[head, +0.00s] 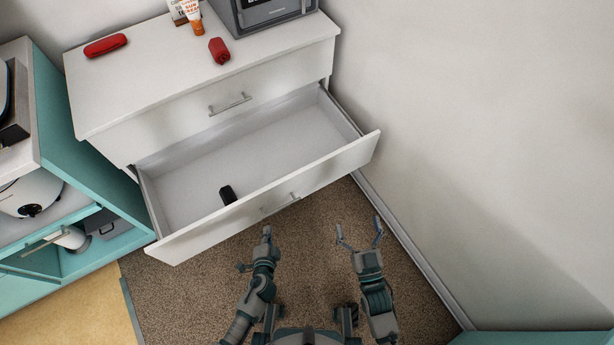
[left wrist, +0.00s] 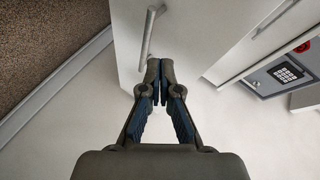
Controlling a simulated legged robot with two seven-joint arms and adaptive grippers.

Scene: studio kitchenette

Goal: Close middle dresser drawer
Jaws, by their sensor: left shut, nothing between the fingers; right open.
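The white dresser (head: 165,95) stands against the wall. Its middle drawer (head: 170,245) is pulled out, and a small black object (head: 228,195) lies inside it. The drawer's bar handle (head: 280,203) is on the front panel; a bar handle (left wrist: 150,35) also shows in the left wrist view. My left gripper (head: 266,232) is shut and empty, just in front of the open drawer's front, below its handle in the picture. In the left wrist view its fingertips (left wrist: 154,68) meet near the handle; contact cannot be told. My right gripper (head: 360,230) is open and empty, right of the left one.
The dresser top holds a red case (head: 105,45), a red item (head: 219,50), an orange-and-white tube (head: 196,22) and a grey safe (head: 262,12). A teal shelf unit (head: 90,165) stands at left. A bare wall (head: 470,130) bounds the right. Brown carpet (head: 310,260) is clear.

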